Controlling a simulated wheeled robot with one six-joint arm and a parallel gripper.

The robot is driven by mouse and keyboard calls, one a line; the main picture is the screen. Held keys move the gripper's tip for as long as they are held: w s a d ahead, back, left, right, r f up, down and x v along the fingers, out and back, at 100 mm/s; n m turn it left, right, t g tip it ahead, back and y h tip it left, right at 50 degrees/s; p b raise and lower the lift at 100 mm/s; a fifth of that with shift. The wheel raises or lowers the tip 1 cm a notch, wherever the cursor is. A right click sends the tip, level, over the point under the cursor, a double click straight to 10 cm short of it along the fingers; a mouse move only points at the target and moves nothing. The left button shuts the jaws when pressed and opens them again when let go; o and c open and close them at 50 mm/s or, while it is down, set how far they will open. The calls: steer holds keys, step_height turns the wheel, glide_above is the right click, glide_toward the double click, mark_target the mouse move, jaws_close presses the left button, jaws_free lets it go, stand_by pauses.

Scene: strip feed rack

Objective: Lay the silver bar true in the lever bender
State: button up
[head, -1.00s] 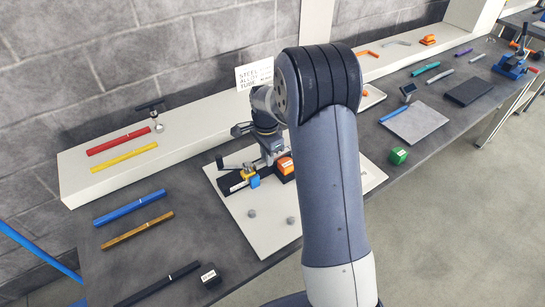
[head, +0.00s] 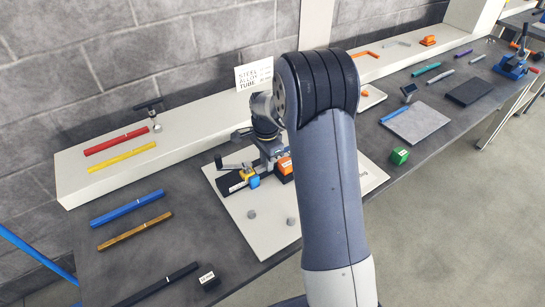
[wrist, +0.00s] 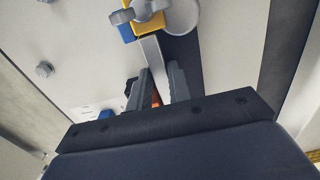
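The silver bar (wrist: 155,55) shows in the wrist view as a pale strip. It runs from between the fingers of my gripper (wrist: 163,85) to the yellow-and-blue part of the lever bender (wrist: 148,22). The fingers sit on either side of the bar with little gap, seemingly shut on it. In the head view the lever bender (head: 232,184) stands on a white board, and my gripper (head: 271,150) is low over its right part. My arm and wrist hide much of the bar there; its exact seating cannot be told.
An orange block (head: 285,166) sits beside the bender. Grey knobs (head: 251,214) stand on the white board (head: 265,238). Blue and brown bars (head: 135,231) lie at left, a black block (head: 208,279) in front, a green block (head: 399,156) at right. A raised white shelf (head: 90,180) runs behind.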

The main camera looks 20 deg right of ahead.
steer(key=o, duration=0.4)
steer(key=shift+o, duration=0.2)
step_height(320, 180, up, 11)
steer(key=b, duration=0.1)
steer(key=shift+f, duration=0.2)
step_height(320, 180, down, 11)
steer(key=shift+r+p, duration=0.2)
steer(key=shift+p, duration=0.35)
steer(key=shift+r+p, duration=0.4)
steer(key=shift+r, duration=0.2)
steer(key=shift+f, duration=0.15)
